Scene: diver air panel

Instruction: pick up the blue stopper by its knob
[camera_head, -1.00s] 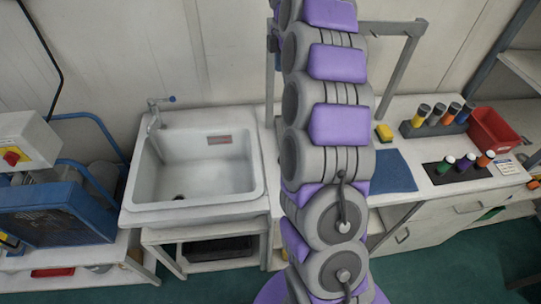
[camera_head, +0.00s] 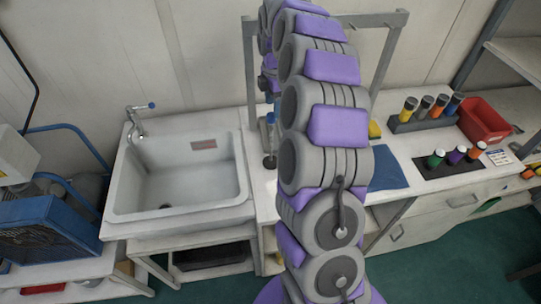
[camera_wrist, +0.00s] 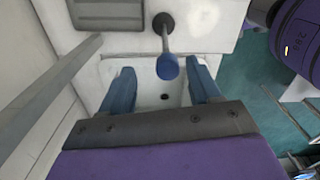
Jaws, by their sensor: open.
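In the wrist view a blue rounded knob (camera_wrist: 168,68) sits on a grey stem that rises from a dark round base; I take it for the blue stopper. It stands on the white bench beside the sink. The base also shows in the head view (camera_head: 269,162), just left of my arm. My gripper (camera_wrist: 161,70) is open, with two blue fingers. The knob appears between the fingertips in the wrist view, with visible gaps on both sides. I cannot tell how far beyond the fingertips it lies. In the head view my arm mostly hides the gripper.
The white sink (camera_head: 180,183) with its tap (camera_head: 135,122) is at left. A grey frame post (camera_wrist: 45,87) stands close to my gripper. A rack of bottles (camera_head: 420,125), a red bin (camera_head: 484,124) and a blue mat (camera_head: 389,168) are at right.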

